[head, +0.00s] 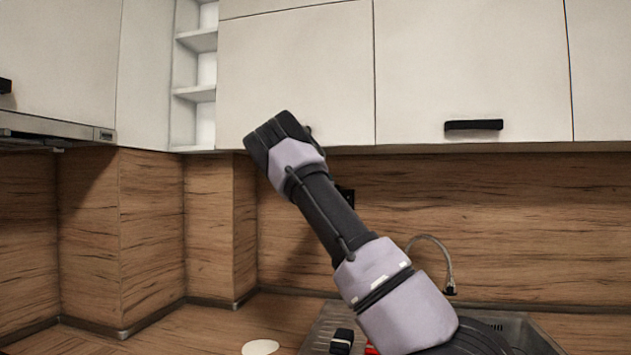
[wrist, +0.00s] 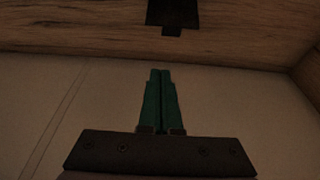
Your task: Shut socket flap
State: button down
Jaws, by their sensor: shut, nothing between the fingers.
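A dark socket (wrist: 174,12) is on the wood splashback at the top edge of the wrist view, partly cut off by the frame. A small dark tab sticks out from its lower edge; I cannot tell how far its flap stands open. In the head view a dark piece of the socket (head: 348,195) shows just right of my arm, which hides the rest. My gripper (wrist: 161,72) has green fingers, shut together and empty. In the wrist view they point toward the socket, with a gap between. The gripper is hidden behind my arm in the head view.
Cream wall cabinets (head: 470,70) hang above the splashback (head: 500,210). A sink (head: 525,330) with a thin curved tap (head: 445,262) lies at the lower right. A white disc (head: 260,347) and a small black object (head: 342,340) are near the front. The left counter is clear.

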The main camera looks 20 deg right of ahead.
jog(key=x, duration=0.6)
jog(key=a+x, duration=0.1)
jog(key=x, duration=0.2)
jog(key=shift+w+d+r, duration=0.2)
jog(key=shift+w+r, duration=0.15)
jog(key=shift+w, duration=0.25)
jog(key=shift+s+a+f, duration=0.1)
jog(key=shift+s+f, duration=0.1)
jog(key=shift+f, duration=0.4)
jog(key=shift+s+a+f, duration=0.15)
jog(key=shift+s+f, duration=0.05)
jog(key=shift+f, duration=0.4)
jog(key=shift+s+a+f, duration=0.1)
jog(key=shift+s+f, duration=0.1)
jog(key=shift+f, duration=0.4)
jog(key=shift+f, duration=0.1)
